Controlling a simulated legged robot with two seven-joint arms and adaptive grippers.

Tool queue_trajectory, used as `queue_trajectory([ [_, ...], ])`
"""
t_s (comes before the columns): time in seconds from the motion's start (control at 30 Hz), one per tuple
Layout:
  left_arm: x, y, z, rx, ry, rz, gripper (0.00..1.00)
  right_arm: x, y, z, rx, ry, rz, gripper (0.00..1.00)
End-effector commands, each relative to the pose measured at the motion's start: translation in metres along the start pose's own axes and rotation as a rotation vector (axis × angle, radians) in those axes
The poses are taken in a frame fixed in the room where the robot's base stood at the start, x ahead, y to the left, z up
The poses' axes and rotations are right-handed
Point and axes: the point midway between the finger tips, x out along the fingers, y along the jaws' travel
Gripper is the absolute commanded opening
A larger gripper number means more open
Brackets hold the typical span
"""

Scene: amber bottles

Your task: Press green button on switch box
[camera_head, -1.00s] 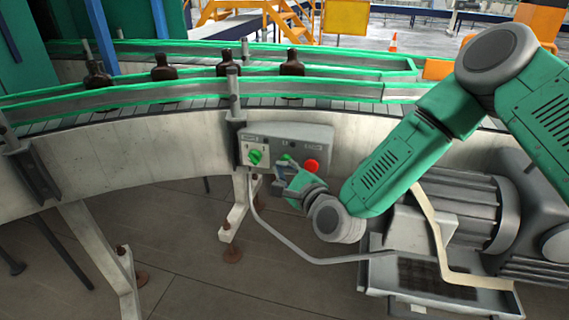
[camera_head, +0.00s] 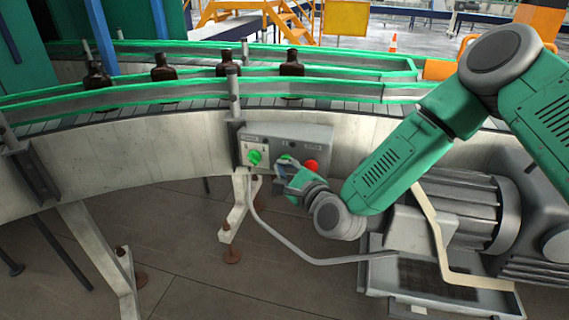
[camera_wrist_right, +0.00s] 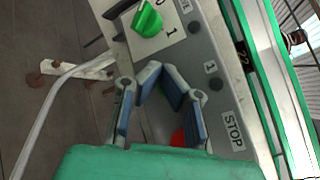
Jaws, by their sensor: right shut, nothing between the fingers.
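The grey switch box (camera_head: 300,132) is mounted on the side of the conveyor. A green rotary knob (camera_head: 255,157) is at its left and a red button (camera_head: 311,165) at its right. In the right wrist view the green knob (camera_wrist_right: 147,18), the red button (camera_wrist_right: 178,138) and the STOP label (camera_wrist_right: 233,130) show. My right gripper (camera_head: 283,171) is shut and empty, its fingertips close in front of the box between knob and red button. In the wrist view its fingertips (camera_wrist_right: 162,78) lie over the box. The green button is mostly hidden behind them; contact cannot be told. My left gripper is out of view.
Several amber bottles (camera_head: 292,64) stand on the curved conveyor above the box. A motor (camera_head: 465,210) sits at the lower right below my right arm. A cable (camera_head: 290,248) loops beneath the box. The floor (camera_head: 190,260) below is mostly clear.

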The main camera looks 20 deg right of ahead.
Motion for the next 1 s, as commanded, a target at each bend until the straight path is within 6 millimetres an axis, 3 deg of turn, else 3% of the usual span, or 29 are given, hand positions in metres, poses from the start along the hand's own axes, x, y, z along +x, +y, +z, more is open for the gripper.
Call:
queue_trajectory([
  [0.57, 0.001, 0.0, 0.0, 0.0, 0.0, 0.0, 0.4, 0.002, -0.002, -0.002, 0.0, 0.001, -0.002, 0.0],
  [1.0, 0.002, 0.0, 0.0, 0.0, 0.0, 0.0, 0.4, -0.011, 0.007, 0.006, 0.0, 0.001, -0.001, 0.0],
])
